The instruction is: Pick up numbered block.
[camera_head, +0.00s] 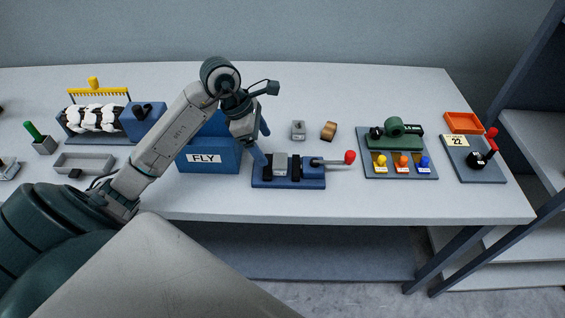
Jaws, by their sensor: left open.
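A small grey block (298,130) with a dark mark on its face stands on the table just right of centre. I cannot read a number on it. My left gripper (262,142) is to the left of this block, apart from it. Its two blue fingers are spread and nothing shows between them. A second light grey block (280,164) sits on a blue fixture (312,182) with a red-knobbed lever, just below and right of the gripper. My right gripper is out of view.
A blue box (209,170) marked FLY stands left, partly behind my left arm. A brown roll (329,131) lies right of the small block. A board with coloured knobs (427,172), an orange tray (463,123) and a lever panel (485,172) are farther right.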

